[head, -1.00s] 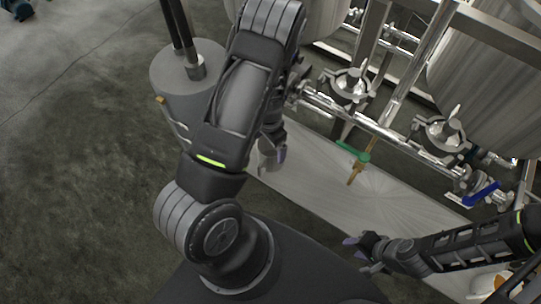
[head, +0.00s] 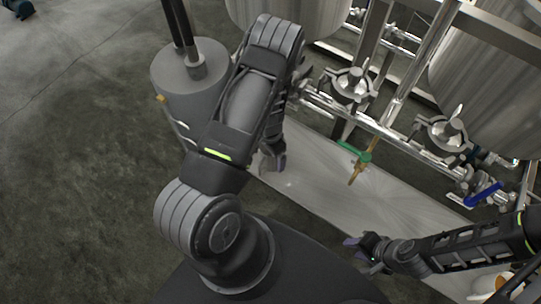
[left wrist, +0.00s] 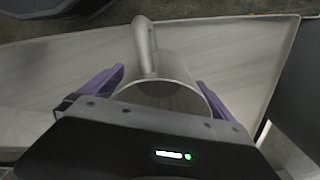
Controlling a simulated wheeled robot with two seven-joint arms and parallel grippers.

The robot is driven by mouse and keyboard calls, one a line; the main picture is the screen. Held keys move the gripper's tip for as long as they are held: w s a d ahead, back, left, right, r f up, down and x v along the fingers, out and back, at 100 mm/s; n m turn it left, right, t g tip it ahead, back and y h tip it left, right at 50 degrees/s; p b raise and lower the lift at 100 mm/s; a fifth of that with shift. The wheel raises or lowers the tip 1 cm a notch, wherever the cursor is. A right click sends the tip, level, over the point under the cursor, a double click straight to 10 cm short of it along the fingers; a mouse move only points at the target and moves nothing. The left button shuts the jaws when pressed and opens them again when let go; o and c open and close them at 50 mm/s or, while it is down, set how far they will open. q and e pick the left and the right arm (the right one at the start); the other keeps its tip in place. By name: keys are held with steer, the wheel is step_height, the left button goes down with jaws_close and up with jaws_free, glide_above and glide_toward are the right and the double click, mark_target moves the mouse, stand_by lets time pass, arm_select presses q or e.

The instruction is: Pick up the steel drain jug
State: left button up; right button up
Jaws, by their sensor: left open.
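The steel drain jug (left wrist: 178,72) shows in the left wrist view as a shiny open cylinder with a curved handle (left wrist: 143,38) at its far side. My left gripper (left wrist: 160,79) is open, with one purple finger on each side of the jug. Gaps to the jug's wall are hard to judge, and its lower part is hidden by the gripper body. In the head view my left forearm and wrist hide the jug. My right gripper (head: 358,249) is low at the right over the front edge of the steel tray, with nothing visible in it; its jaw opening is unclear.
The long steel tray (head: 320,180) lies below the pipework. A brass tap with a green handle (head: 350,152) hangs over it. A blue-handled valve (head: 483,194) is at the right. Steel tanks (head: 490,70) stand behind.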

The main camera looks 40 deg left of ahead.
stand_by(0.6)
arm_select(q)
steer(key=c, duration=1.5)
steer(key=shift+o, duration=0.2)
steer(key=shift+r, duration=0.15)
step_height(320, 180, up, 10)
steer(key=shift+p, duration=0.45)
